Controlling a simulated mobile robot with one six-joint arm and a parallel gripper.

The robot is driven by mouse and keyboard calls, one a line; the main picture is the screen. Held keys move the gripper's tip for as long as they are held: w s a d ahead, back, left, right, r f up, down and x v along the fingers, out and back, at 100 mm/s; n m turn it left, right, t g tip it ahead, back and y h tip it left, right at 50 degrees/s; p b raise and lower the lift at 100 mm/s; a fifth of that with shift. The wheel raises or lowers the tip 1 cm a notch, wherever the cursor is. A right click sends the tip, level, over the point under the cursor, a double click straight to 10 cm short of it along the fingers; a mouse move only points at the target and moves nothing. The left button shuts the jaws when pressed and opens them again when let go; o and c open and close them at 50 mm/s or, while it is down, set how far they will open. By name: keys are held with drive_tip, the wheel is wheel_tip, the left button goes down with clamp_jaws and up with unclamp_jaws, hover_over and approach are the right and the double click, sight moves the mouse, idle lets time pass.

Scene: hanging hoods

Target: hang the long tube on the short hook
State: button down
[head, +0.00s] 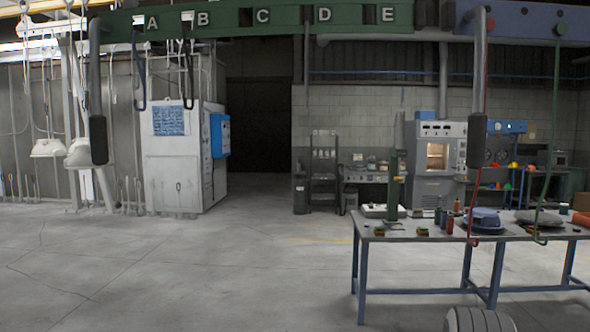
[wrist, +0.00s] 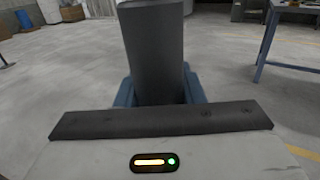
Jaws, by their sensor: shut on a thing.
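Neither clearly shows in the head view. In the head view, a dark blue hook (head: 141,85) hangs under letter A and a black hook (head: 188,80) under letter B of a green rail (head: 285,17). A red hook (head: 476,242) and a green hook (head: 541,238) hang much lower at the right. The A and B hooks look shorter.
A worktable (head: 450,230) with blue legs stands at the right, carrying a blue lidded object (head: 484,218) and small items. A grey-white cabinet (head: 172,165) stands at the left behind the hooks. The floor at left and centre is clear.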

drive_tip(key=w+a+r+n+g+y+p, duration=0.15)
drive_tip(key=a+r, duration=0.25)
drive_tip(key=r, duration=0.6)
drive_tip(key=w+a+r+n+g+y+p, duration=0.1)
drive_tip(key=w+a+r+n+g+y, duration=0.15)
drive_tip(key=r, duration=0.85)
drive_tip(key=w+a+r+n+g+y+p, duration=0.15)
drive_tip(key=a+r, duration=0.25)
drive_tip(key=r, duration=0.6)
drive_tip(key=s+a+r+p, duration=0.15)
drive_tip(key=s+r, duration=0.35)
drive_tip(key=r, duration=0.6)
drive_tip(key=s+a+r, duration=0.3)
drive_tip(key=s+r, duration=0.1)
drive_tip(key=r, duration=0.8)
drive_tip(key=s+a+r, duration=0.2)
drive_tip(key=s+r, duration=0.3)
drive_tip(key=r, duration=0.6)
drive_tip(key=w+p, duration=0.1)
drive_tip(key=w, duration=0.7)
drive_tip(key=shift+a+f+m+t, duration=0.15)
drive_tip(key=shift+a+m+t, duration=0.05)
drive_tip(key=shift+m+t, duration=0.15)
drive_tip(key=shift+w+d+p, duration=0.15)
drive_tip(key=shift+w+p, duration=0.25)
drive_tip(key=shift+w, duration=0.15)
